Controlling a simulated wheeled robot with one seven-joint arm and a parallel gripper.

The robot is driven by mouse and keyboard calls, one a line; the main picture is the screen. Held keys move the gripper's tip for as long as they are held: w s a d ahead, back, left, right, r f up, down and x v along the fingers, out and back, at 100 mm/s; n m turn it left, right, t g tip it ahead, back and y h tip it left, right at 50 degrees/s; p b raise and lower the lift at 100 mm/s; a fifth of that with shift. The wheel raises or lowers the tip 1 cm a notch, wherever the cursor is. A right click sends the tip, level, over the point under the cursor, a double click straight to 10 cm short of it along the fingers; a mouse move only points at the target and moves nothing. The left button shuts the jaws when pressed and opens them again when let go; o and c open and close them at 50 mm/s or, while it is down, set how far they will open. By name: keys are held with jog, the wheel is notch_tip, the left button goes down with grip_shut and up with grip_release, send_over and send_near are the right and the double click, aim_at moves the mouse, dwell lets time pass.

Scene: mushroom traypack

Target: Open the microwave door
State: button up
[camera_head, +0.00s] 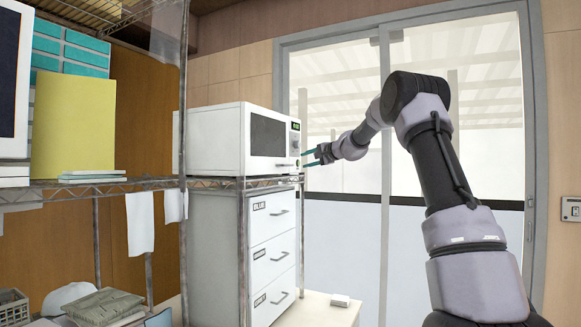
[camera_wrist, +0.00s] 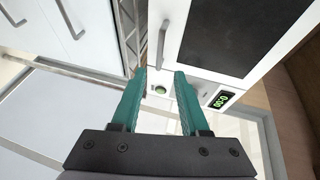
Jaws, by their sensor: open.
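The white microwave (camera_head: 215,135) stands on a wire shelf, with its dark window door (camera_head: 268,136) shut. In the wrist view the microwave door (camera_wrist: 240,35) is at the upper right, with a grey vertical handle (camera_wrist: 163,44) near the fingers. My gripper (camera_head: 312,157) is at the right side of the microwave front. In the wrist view my gripper (camera_wrist: 161,72) has two teal fingers, open and empty, close to the panel; contact cannot be told.
A white drawer cabinet (camera_head: 272,255) stands below the microwave. The wire shelf (camera_head: 215,182) has a metal post (camera_head: 183,240) at left. A yellow board (camera_head: 73,125) stands on the left shelf. A glass sliding door (camera_head: 340,230) is behind my arm.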

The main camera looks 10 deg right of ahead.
aim_at(289, 165)
jog(key=x, duration=1)
jog(key=shift+w+f, duration=0.2)
jog(key=shift+w, duration=0.15)
jog(key=shift+a, duration=0.1)
jog(key=shift+c, duration=0.3)
grip_shut()
dwell(0.6)
